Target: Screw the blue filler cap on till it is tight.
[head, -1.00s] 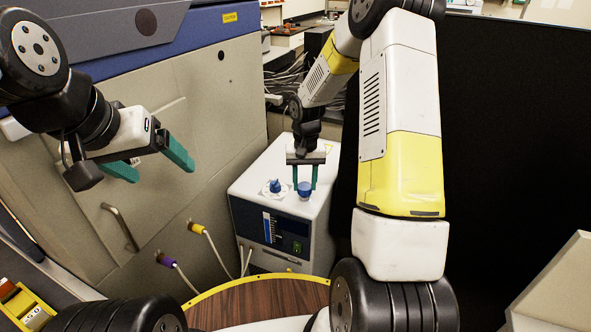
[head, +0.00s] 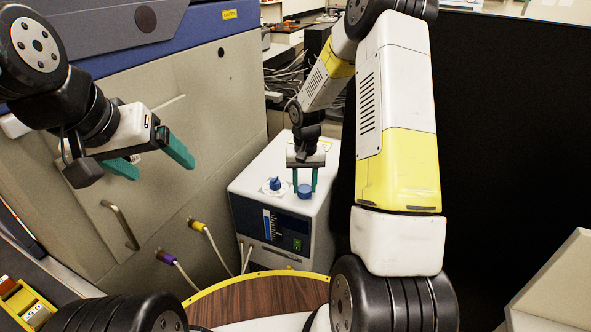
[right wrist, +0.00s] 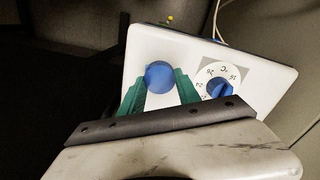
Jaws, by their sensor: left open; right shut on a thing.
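The blue filler cap (head: 305,191) is at the top front of a white chiller box (head: 325,205), to the right of its dial. My right gripper (head: 305,187) points down with its green fingers shut on the cap from both sides. In the right wrist view the round top of the cap (right wrist: 159,76) shows between the two fingers (right wrist: 159,88). The cap and fingers hide the filler neck, so I cannot tell how far the cap is seated. My left gripper (head: 150,160) is open and empty, in front of the large beige cabinet, away from the box.
A blue dial knob (right wrist: 221,89) on a numbered plate sits close beside the cap. The box front has a blue level gauge (head: 268,223) and a green switch (head: 297,244). Hoses with yellow (head: 197,227) and purple (head: 166,258) ends run nearby. A black panel (head: 510,150) stands at the right.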

